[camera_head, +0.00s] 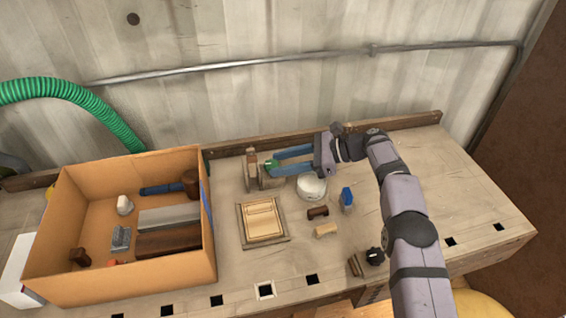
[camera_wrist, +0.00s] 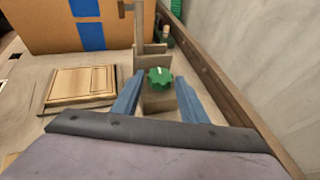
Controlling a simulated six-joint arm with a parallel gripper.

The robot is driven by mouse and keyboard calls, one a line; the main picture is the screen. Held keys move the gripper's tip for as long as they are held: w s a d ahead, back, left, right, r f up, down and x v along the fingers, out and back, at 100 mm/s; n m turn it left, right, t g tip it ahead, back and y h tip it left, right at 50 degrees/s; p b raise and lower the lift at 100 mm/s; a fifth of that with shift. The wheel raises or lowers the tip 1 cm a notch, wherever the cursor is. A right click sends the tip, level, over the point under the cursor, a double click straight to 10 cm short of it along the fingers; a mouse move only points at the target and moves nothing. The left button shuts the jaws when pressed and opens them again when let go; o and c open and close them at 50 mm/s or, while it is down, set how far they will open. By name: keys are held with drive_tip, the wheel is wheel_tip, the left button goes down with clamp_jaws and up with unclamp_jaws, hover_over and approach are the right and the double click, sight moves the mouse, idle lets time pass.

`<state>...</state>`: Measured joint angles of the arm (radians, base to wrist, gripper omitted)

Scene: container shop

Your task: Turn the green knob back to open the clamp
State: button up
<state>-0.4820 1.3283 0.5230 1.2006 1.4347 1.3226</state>
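The green knob (camera_head: 271,164) is on the wooden clamp (camera_head: 252,172) at the back of the bench. In the wrist view the green knob (camera_wrist: 160,77) faces me, with a pale mark on it, and the clamp's upright wooden jaws (camera_wrist: 150,50) stand behind it. My gripper (camera_head: 276,163) reaches in from the right with its blue fingers. In the wrist view my gripper (camera_wrist: 158,96) is open, one finger on each side of the knob and its block, with gaps visible. The fingers do not appear to touch the knob.
A cardboard box (camera_head: 190,262) with tools and blocks stands left. A framed wooden panel (camera_head: 264,238), a white round container (camera_head: 311,192), a blue item (camera_head: 347,197) and small wooden blocks (camera_head: 318,212) lie nearby. A back rail (camera_head: 400,121) runs behind. The bench's right end is clear.

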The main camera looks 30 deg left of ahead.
drive_tip(key=shift+d, duration=0.1)
drive_tip(key=shift+b+v, duration=0.4)
drive_tip(key=shift+v, duration=3.15)
